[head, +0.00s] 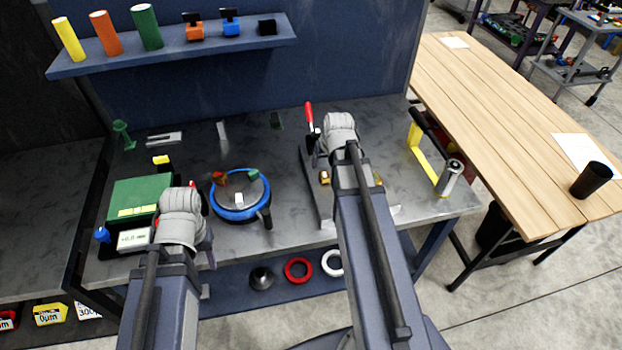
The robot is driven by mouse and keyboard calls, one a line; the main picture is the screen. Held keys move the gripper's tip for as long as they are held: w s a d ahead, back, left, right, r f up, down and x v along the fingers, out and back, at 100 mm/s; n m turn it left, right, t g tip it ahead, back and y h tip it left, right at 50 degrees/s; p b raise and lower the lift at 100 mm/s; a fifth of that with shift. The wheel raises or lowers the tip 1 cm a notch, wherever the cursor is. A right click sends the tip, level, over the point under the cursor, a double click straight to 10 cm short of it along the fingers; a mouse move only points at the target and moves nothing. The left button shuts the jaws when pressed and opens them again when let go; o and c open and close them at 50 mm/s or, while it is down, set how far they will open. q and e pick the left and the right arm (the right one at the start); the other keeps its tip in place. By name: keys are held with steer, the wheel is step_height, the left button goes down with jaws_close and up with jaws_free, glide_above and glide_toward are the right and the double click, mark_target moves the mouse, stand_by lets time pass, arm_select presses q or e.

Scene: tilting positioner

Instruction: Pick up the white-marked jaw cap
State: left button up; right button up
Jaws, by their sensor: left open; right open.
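A small white-marked block (239,199), which looks like the white-marked jaw cap, sits at the front of the round grey plate of the blue-ringed positioner (224,212). A red-marked piece (219,178) and a green-marked piece (253,174) sit on the same plate further back. My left gripper (194,190) is left of the positioner, apart from the white-marked block; its fingers are mostly hidden by its wrist. My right gripper (318,152) is to the right of the positioner, over the bench, with its fingers largely hidden. Both are open and appear empty.
A green box (140,196) and a display unit (134,239) stand left. A red-handled clamp (309,115) stands near my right gripper. A yellow-legged frame (427,165) is at the right. A shelf (180,47) with cylinders runs behind. Bench behind the positioner is mostly clear.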

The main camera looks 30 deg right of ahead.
mark_target(325, 175)
steer(key=shift+w+d+f+b, duration=0.1)
steer(key=shift+d+f+b, duration=0.05)
steer(key=shift+f+b, duration=0.35)
steer(key=shift+b+x, duration=0.85)
steer(key=shift+x, duration=0.1)
step_height(325, 175, down, 5)
steer(key=b, duration=0.4)
steer(key=shift+d+r, duration=0.15)
steer(key=shift+r, duration=0.1)
steer(key=shift+w+f+b, duration=0.3)
steer(key=shift+f+b, duration=0.1)
steer(key=shift+b, duration=0.2)
steer(key=shift+r, duration=0.1)
steer(key=shift+c, duration=0.3)
jaws_close()
